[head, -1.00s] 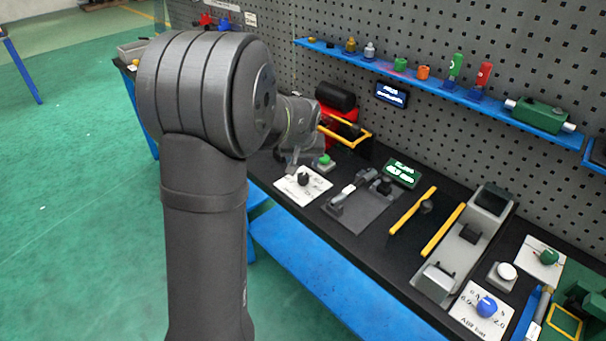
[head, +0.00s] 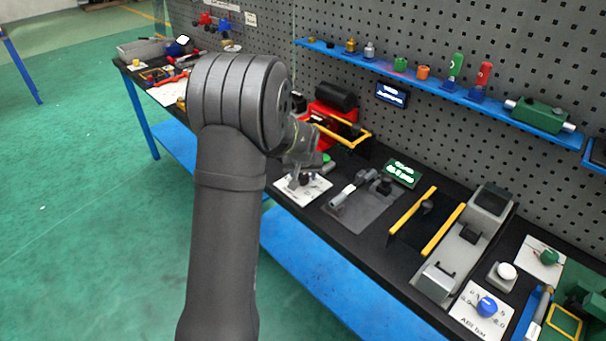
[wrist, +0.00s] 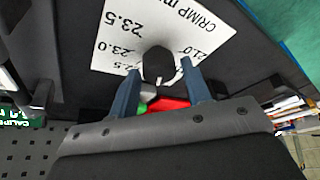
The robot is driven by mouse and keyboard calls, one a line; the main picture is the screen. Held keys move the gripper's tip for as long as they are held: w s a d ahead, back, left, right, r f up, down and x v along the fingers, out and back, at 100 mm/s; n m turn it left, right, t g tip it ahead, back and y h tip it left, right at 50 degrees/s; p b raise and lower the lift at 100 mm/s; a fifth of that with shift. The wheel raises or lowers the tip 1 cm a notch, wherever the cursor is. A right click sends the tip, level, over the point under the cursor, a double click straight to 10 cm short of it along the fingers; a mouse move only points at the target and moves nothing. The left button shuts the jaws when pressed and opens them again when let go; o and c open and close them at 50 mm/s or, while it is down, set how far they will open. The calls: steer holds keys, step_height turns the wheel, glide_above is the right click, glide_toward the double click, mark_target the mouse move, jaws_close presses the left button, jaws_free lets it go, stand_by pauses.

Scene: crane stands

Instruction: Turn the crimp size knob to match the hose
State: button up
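The crimp size knob (wrist: 158,64) is black with a pale mark and stands on a white plate (wrist: 125,30) printed "CRIMP m…", 21.0, 23.0 and 23.5. In the wrist view my gripper (wrist: 160,68) has its two blue-grey fingers on either side of the knob. The fingers look open, with a narrow gap to the knob on each side. In the head view my gripper (head: 300,176) is over the plate (head: 318,187) and mostly hides the knob. A hose between the fixtures cannot be made out clearly.
A blue knob (head: 487,306) sits on another plate at front right.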

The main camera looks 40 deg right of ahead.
steer(key=c, duration=0.6)
steer(key=shift+c, duration=0.2)
steer(key=shift+n, duration=0.3)
steer(key=n, duration=0.2)
steer(key=n+t+y, duration=0.1)
steer(key=n, duration=0.1)
steer(key=shift+s+d+y, duration=0.1)
steer(key=shift+y, duration=0.2)
steer(key=shift+d+n+y, duration=0.1)
steer(key=shift+n+y, duration=0.7)
steer(key=shift+n, duration=1.3)
steer(key=o, duration=1)
